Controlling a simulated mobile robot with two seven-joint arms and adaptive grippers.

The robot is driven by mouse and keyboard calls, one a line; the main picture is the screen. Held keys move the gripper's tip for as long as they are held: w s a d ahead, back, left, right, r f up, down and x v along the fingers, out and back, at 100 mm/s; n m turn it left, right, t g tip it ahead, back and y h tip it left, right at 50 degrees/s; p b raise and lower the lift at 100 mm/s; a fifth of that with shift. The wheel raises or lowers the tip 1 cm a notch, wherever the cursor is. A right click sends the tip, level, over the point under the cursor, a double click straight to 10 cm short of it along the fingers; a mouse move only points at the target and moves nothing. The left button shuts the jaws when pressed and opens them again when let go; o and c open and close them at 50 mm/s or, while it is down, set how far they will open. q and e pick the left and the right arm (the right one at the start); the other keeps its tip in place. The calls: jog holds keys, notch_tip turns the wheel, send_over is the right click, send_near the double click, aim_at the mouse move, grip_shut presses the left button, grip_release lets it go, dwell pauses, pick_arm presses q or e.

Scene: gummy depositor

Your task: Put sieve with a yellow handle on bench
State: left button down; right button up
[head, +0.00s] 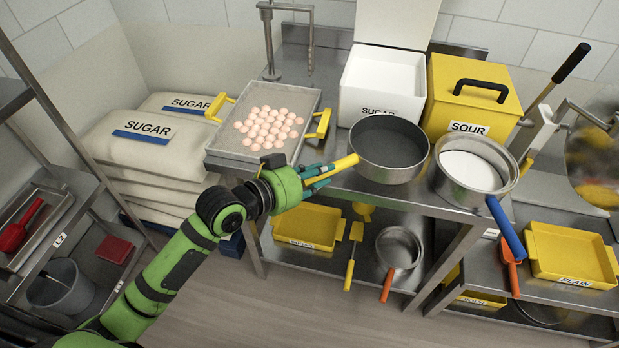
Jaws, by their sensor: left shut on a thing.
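The sieve with a yellow handle (389,148) is a round dark-grey pan with a steel rim, at the middle of the head view. Its yellow handle points left and down. My left gripper (322,174) is shut on that handle. The sieve appears level over the steel bench (415,199), near its front edge. I cannot tell whether it touches the bench top. My right gripper is not in view.
A tray of pink gummies (231,143) stands left of the sieve. A white sugar bin (378,82) and yellow sour bin (470,95) stand behind. A blue-handled sieve (506,226) holding white powder is close on the right. The lower shelf holds yellow trays and an orange-handled pan (398,248).

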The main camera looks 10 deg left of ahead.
pick_arm(q)
jog(key=w+a+f, duration=0.2)
jog(key=a+f, duration=0.1)
jog(key=f, duration=0.3)
jog(key=shift+w+f, duration=0.2)
jog(key=shift+w, duration=0.15)
jog(key=c, duration=1)
grip_release()
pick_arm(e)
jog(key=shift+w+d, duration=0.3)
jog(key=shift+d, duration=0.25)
pick_arm(q)
jog(key=shift+s+a, duration=0.1)
jog(key=shift+b+v, duration=0.95)
jog(key=shift+v, duration=5)
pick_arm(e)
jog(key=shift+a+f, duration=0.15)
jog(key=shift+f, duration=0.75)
pick_arm(q)
jog(key=shift+f, duration=0.15)
